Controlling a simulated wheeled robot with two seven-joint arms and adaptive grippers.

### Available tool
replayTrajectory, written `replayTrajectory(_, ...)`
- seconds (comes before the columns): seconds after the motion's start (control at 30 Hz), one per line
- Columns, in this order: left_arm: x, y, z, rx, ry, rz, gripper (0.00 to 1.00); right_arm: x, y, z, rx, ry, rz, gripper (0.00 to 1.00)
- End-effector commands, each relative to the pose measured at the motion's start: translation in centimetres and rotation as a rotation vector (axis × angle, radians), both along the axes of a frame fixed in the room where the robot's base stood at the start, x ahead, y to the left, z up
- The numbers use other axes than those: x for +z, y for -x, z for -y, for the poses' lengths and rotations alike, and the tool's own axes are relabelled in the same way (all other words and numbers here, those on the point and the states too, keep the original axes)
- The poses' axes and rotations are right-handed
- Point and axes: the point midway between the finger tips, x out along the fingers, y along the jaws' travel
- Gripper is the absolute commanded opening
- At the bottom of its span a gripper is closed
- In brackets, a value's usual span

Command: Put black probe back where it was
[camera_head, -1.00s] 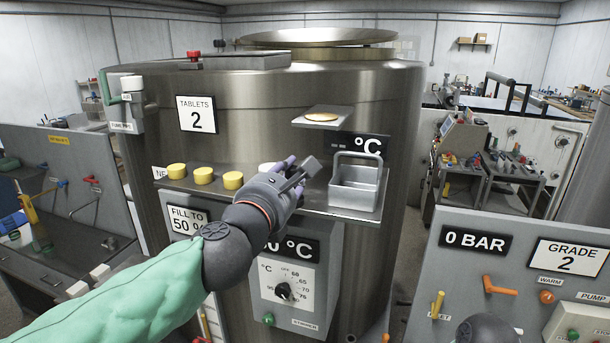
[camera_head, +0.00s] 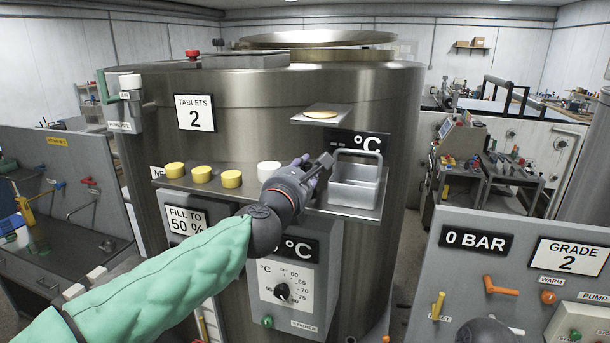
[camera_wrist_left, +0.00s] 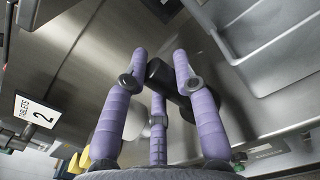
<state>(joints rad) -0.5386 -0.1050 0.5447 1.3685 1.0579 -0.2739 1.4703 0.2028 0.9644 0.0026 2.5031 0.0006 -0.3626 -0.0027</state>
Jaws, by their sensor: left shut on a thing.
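The black probe (camera_wrist_left: 160,74) is a short dark cylinder between the purple fingers of my left gripper (camera_wrist_left: 158,62) in the left wrist view. My left gripper is shut on it. In the head view, my left gripper (camera_head: 314,167) is above the shelf, just left of the grey metal basket (camera_head: 357,194). The gripper hides most of the probe there; a small grey end (camera_head: 326,160) sticks out near the fingertips. I cannot tell whether it touches the basket.
Several yellow cylinders (camera_head: 202,174) and a white one (camera_head: 268,171) stand on the shelf (camera_head: 185,184) of the steel tank (camera_head: 270,110). A small ledge (camera_head: 328,112) with a round tan disc is above the basket. A dial panel (camera_head: 287,283) sits below. A grey control panel (camera_head: 470,270) stands right.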

Motion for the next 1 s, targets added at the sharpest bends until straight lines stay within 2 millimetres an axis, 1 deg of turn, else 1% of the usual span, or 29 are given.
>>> replayTrajectory(0.17,0.2,0.0,0.0,0.001,0.000,0.001,0.00,0.1,0.0,0.0,0.000,0.000,0.001,0.62)
replayTrajectory(0.3,-0.2,0.0,0.0,0.001,0.000,0.001,0.00,-0.3,0.0,0.0,0.000,0.000,0.001,0.62)
replayTrajectory(0.33,-0.3,0.0,0.0,0.000,0.000,0.000,0.31,-0.3,0.0,0.0,0.000,0.000,0.001,0.62)
replayTrajectory(0.37,-0.2,0.0,0.0,0.000,0.000,0.000,0.39,-0.2,0.0,0.0,0.000,0.000,0.001,0.62)
replayTrajectory(0.4,-0.2,0.0,0.0,0.000,0.000,0.000,0.51,-0.2,0.0,0.0,0.000,0.000,0.001,0.62)
replayTrajectory(0.43,-0.2,0.0,0.0,0.000,0.000,0.000,0.52,-0.2,0.0,0.0,0.000,0.000,0.001,0.62)
replayTrajectory(0.73,-0.1,0.0,0.0,0.000,0.000,0.000,0.52,-0.1,0.0,0.0,0.000,0.000,0.001,0.62)
replayTrajectory(0.87,0.3,0.0,0.0,0.000,0.000,0.000,0.52,0.3,0.0,0.0,0.000,0.000,0.001,0.62)
replayTrajectory(1.0,0.2,1.8,-0.6,0.000,0.002,0.002,0.52,-0.1,0.0,0.0,0.000,0.000,0.001,0.62)
